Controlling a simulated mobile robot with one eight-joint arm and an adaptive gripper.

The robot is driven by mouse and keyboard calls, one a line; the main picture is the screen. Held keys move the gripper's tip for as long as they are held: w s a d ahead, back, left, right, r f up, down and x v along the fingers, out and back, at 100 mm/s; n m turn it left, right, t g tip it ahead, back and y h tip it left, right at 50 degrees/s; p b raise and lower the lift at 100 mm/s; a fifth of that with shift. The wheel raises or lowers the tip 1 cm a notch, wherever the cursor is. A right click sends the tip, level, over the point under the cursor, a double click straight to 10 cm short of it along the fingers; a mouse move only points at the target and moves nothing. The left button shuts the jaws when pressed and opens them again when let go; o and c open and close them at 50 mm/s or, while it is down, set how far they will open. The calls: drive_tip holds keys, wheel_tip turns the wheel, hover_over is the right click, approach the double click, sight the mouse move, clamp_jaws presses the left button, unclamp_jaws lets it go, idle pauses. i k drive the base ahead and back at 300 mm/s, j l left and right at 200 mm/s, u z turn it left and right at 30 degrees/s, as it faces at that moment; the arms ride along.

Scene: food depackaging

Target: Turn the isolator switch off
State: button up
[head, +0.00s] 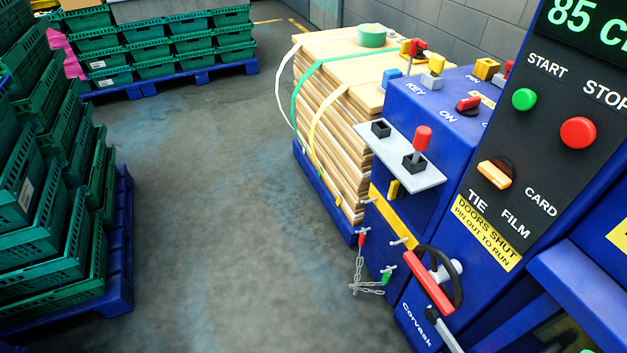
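A red rotary switch handle (468,103) sits on the blue sloping top of the machine. The white word ON is printed at its lower left, and a cut-off word starting with O is at its right. It appears to be the isolator switch, though no label naming it can be read. I cannot tell clearly which word the handle points to. My gripper is not in view.
The blue machine (408,215) carries a red-knobbed lever (422,139), a handwheel with a red bar (432,280), and START (524,99) and STOP (578,132) buttons. Strapped cardboard (335,140) stands behind it. Green crates (45,190) stand left; the floor between is clear.

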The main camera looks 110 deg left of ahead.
sight(397, 189)
drive_tip(key=u, duration=2.95)
drive_tip(key=j+z, duration=0.35)
drive_tip(key=j, duration=0.15)
drive_tip(key=k+j+z, duration=0.1)
drive_tip(key=j+z, duration=0.25)
drive_tip(key=k+j+z, duration=0.15)
drive_tip(key=j+z, duration=0.25)
drive_tip(key=j, duration=0.15)
drive_tip(key=k+j+z, duration=0.2)
drive_tip(key=j+z, duration=0.15)
drive_tip(key=i, duration=0.9)
